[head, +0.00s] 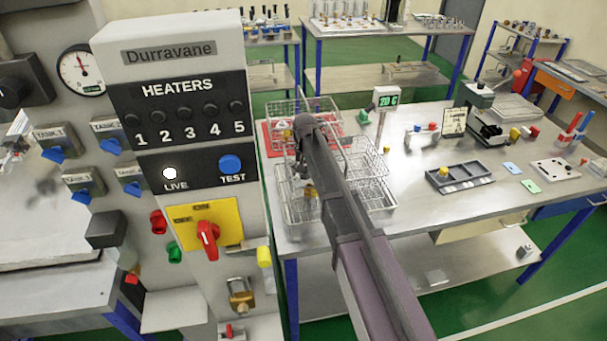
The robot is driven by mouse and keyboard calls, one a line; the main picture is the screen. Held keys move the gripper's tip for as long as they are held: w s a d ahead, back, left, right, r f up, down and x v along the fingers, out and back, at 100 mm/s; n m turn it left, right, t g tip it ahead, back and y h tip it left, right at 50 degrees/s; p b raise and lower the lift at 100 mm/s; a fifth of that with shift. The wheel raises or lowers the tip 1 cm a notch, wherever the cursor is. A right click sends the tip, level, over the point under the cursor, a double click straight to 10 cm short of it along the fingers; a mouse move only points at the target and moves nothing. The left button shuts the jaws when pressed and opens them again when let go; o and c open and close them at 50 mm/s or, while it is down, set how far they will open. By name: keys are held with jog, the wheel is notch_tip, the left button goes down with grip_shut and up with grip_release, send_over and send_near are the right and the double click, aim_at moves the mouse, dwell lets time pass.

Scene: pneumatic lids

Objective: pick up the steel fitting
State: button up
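I cannot pick out the steel fitting with certainty. Small metallic pieces, one with a yellow part (310,191), show in the wire baskets (372,192) on the steel bench, partly hidden by my arm. A small grey metal piece (525,251) lies on the bench's lower shelf at the right. My arm reaches from the bottom of the head view up to the baskets and bends down there. My gripper (302,171) is a small dark shape over or inside the left baskets. Its fingers are too small and cluttered to show whether they are open or hold anything.
A heater control panel (178,95) with knobs and a red switch stands close at the left. The bench (415,178) also carries a display reading 20 C (386,97), a dark divided tray (461,180) and a grey clamp-like device (490,128). Bare bench top lies right of the baskets.

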grip_shut()
jog(key=shift+r, duration=0.15)
notch_tip(320, 180, up, 10)
jog(key=p, duration=1)
dwell(0.7)
